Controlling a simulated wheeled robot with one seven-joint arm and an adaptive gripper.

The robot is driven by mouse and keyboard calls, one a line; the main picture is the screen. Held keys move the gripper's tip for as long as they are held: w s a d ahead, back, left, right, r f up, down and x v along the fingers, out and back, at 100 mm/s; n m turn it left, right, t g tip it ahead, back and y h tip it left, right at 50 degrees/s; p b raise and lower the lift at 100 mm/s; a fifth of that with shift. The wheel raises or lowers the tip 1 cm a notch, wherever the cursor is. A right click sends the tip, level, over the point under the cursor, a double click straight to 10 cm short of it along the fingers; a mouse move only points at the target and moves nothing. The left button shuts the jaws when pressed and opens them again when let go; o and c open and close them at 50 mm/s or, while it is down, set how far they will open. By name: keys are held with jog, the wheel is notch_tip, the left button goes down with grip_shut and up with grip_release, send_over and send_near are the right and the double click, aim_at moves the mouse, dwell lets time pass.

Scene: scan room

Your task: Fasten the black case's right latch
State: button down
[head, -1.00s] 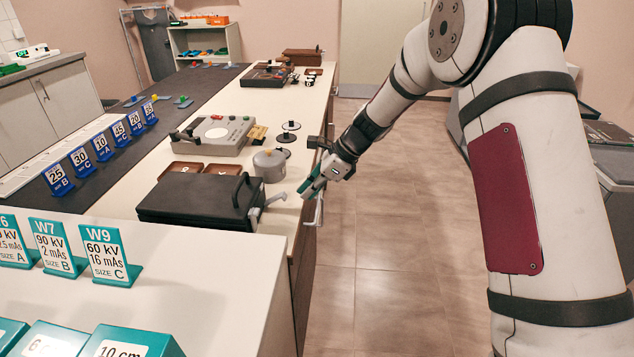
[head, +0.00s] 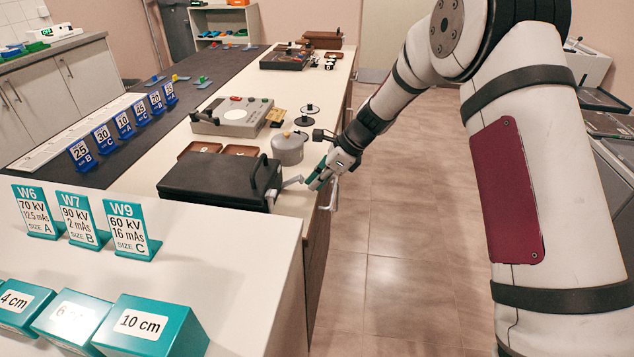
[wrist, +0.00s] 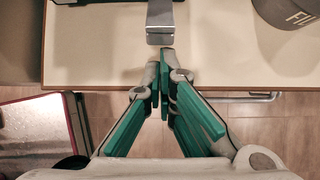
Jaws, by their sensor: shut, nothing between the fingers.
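The black case (head: 215,178) lies closed-lidded on the white counter, its handle (head: 262,170) on the side facing my gripper. A silver latch (head: 291,182) sticks out from that side towards the counter edge. It also shows in the wrist view as a bent metal strip (wrist: 160,24). A second small pale piece (head: 271,198) shows lower on the same side. My gripper (head: 314,181), with teal finger pads, is shut and empty at the counter edge. In the wrist view its tips (wrist: 163,62) point at the latch's end, with a small gap seeming to remain; height is unclear.
A grey pot (head: 288,148) stands just behind the latch; its dark, lettered top shows in the wrist view (wrist: 285,10). A rail (head: 335,192) runs along the counter front. Brown trays (head: 240,150) and a grey device (head: 232,117) lie farther back. The floor at right is clear.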

aim_at(299, 176)
jog(key=shift+a+r+h+p, duration=0.15)
jog(key=shift+r+h+p, duration=0.3)
jog(key=shift+r+h, duration=0.05)
jog(key=shift+a+r+h+p, duration=0.25)
jog(key=shift+r+h+p, duration=0.15)
jog(key=shift+r+h, duration=0.1)
jog(key=shift+w+a+r+g+h, duration=0.1)
jog(key=shift+a+r+g+h, duration=0.1)
jog(key=shift+a+r+h, duration=0.25)
jog(key=shift+w+a+r+g+h, duration=0.1)
jog(key=shift+a+r+g+h, duration=0.15)
jog(key=shift+h, duration=0.4)
jog(key=h, duration=0.1)
jog(key=a+r+h+b, duration=0.1)
jog(key=h, duration=0.1)
jog(key=a+r+h+b, duration=0.1)
jog(key=shift+w+a+r+g+h, duration=0.15)
jog(key=shift+w+g+h, duration=0.2)
jog(key=shift+h, duration=0.05)
jog(key=shift+s+r, duration=0.1)
jog(key=shift+r, duration=0.1)
jog(key=shift+r, duration=0.75)
